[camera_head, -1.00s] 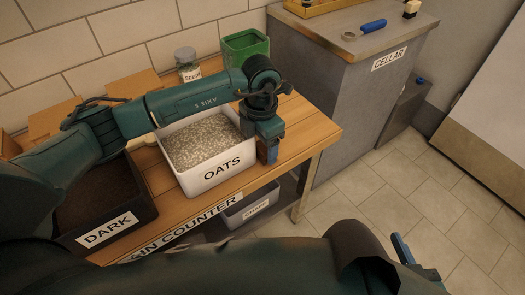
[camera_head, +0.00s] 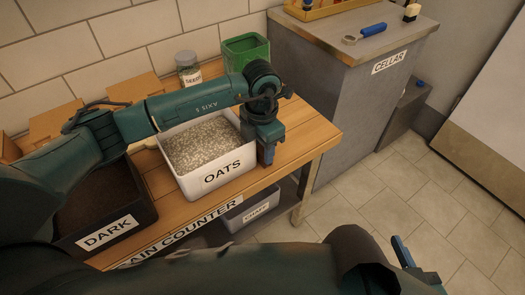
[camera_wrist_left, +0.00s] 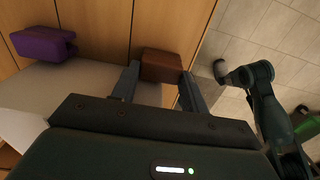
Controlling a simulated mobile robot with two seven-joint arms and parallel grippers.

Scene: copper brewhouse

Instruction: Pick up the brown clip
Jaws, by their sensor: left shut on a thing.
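The brown clip (camera_wrist_left: 161,65) is a small brown block between the fingers of my left gripper (camera_wrist_left: 158,82) in the left wrist view. The gripper is shut on it, just above the wooden counter near its edge. In the head view my left gripper (camera_head: 267,152) points down at the right of the white OATS bin (camera_head: 222,178); the clip is hidden there. My right gripper (camera_head: 408,258) shows only in part at the bottom right, and its jaws cannot be made out.
A purple clip (camera_wrist_left: 40,44) lies by the OATS bin. A DARK bin (camera_head: 108,236), a jar (camera_head: 188,70) and a green container (camera_head: 246,50) stand on the counter (camera_head: 312,135). A grey CELLAR cabinet (camera_head: 345,90) stands to the right. Open tiled floor lies at the right.

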